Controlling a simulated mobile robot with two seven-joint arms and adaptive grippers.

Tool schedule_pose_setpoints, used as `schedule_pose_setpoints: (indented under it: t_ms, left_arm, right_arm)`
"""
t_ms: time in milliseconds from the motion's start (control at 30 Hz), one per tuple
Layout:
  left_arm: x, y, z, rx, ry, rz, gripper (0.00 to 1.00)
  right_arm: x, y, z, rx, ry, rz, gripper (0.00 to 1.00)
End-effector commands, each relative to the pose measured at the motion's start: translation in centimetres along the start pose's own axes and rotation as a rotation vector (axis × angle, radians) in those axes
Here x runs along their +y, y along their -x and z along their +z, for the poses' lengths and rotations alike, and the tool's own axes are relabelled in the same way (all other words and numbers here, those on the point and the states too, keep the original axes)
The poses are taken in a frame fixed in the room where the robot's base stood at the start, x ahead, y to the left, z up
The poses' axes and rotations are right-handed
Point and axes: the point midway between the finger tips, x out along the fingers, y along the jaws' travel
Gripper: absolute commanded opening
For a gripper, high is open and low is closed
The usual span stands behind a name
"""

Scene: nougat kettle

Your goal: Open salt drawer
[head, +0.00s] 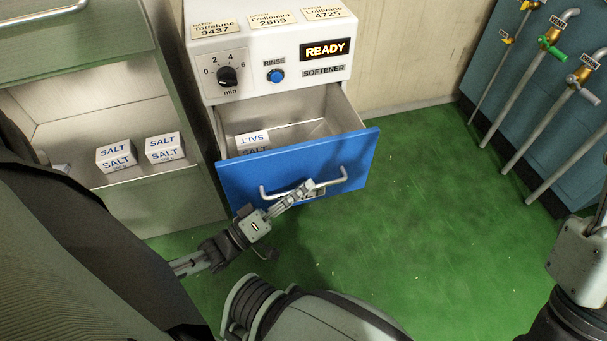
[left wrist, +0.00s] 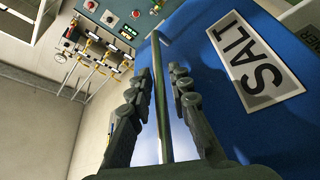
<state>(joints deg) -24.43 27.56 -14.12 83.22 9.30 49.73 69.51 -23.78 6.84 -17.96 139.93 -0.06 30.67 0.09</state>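The salt drawer (head: 235,178), with a blue front, is pulled well out of the white softener cabinet. One salt pack (head: 252,143) lies inside at its left. A pale bar handle (head: 335,182) crosses the front; it also shows in the left wrist view (left wrist: 161,110), beside the SALT label (left wrist: 255,60). My left gripper (head: 308,187) is at the handle's middle. In the left wrist view its fingers (left wrist: 163,88) stand on both sides of the bar, with gaps showing, so it looks open around the bar. My right gripper is out of view.
The cabinet (head: 270,50) has a dial, a blue RINSE button and a lit READY display. Salt packs (head: 163,148) sit on a shelf at left. Pipes with valves (head: 535,75) stand at the right. The green floor (head: 420,200) right of the drawer is clear.

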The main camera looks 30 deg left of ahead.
Motion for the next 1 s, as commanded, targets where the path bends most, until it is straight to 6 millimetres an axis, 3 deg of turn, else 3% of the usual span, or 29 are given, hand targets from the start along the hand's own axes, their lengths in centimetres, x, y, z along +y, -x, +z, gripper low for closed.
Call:
schedule_pose_setpoints:
  t_ms: [500, 700, 1000]
  left_arm:
    - [-0.1, 9.9, 0.0, -0.001, -0.001, -0.005, 0.19]
    - [0.0, 11.4, -0.1, 0.000, -0.001, -0.003, 0.19]
    - [0.0, 11.5, -0.1, 0.000, -0.001, -0.002, 0.19]
  right_arm:
    - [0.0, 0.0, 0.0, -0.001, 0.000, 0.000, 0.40]
    - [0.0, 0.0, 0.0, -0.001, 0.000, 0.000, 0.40]
    - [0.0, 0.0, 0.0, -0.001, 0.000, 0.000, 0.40]
